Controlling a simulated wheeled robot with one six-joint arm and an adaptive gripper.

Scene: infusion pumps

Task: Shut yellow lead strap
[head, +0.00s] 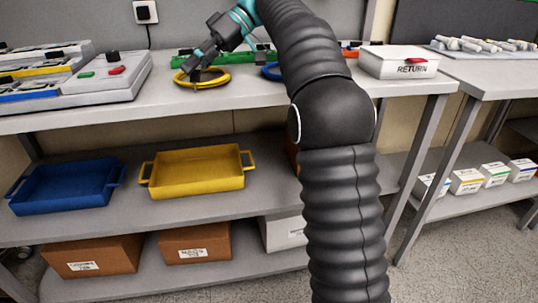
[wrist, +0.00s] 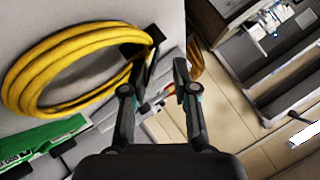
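The yellow lead (head: 206,83) lies coiled on the upper bench top in the head view. In the wrist view the coil (wrist: 70,45) fills the upper left. A black strap (wrist: 153,42) shows at the right side of the coil, with a dark length running down towards my left finger. I cannot tell whether the strap is fastened. My gripper (wrist: 157,75) has its two fingers apart, with the strap beside or partly behind the left fingertip. I cannot tell whether they touch. In the head view my gripper (head: 190,68) is over the coil's left part.
A blue coil (head: 271,72) lies right of the yellow one, partly behind my arm. A green item (head: 182,59) is behind. A grey device (head: 100,80) stands left, a white RETURN box (head: 399,62) right. Blue (head: 65,187) and yellow (head: 195,172) trays sit on the shelf below.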

